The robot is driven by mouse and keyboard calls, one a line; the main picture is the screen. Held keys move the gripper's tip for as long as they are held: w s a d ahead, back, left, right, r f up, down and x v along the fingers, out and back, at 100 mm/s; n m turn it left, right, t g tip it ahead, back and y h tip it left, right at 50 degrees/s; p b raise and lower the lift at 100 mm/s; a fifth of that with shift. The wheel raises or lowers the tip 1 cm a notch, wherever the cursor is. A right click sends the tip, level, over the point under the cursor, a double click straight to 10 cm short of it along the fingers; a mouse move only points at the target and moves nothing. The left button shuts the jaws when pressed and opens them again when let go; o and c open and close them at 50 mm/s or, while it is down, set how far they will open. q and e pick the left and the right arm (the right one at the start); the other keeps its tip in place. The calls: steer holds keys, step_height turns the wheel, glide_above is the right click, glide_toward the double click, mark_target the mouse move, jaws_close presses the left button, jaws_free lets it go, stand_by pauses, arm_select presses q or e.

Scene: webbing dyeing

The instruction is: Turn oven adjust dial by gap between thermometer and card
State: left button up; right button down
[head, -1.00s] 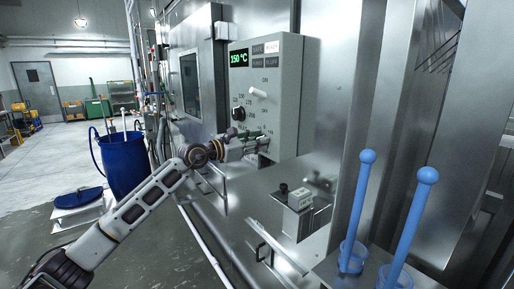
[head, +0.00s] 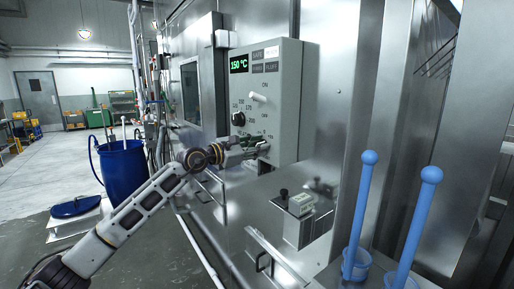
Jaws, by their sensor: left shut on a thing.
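A grey control box (head: 280,120) is on the steel oven wall. My right gripper is out of view.
Two blue round-topped rods (head: 360,215) stand in blue cups at the lower right. A steel handle (head: 265,262) juts out below the box. A blue barrel (head: 124,172) stands on the floor at left. Open floor lies behind it.

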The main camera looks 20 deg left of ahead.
arm_select(q)
steer(key=o, duration=1)
steer(key=v, duration=1.2)
steer(key=shift+n, duration=0.3)
stand_by(0.7)
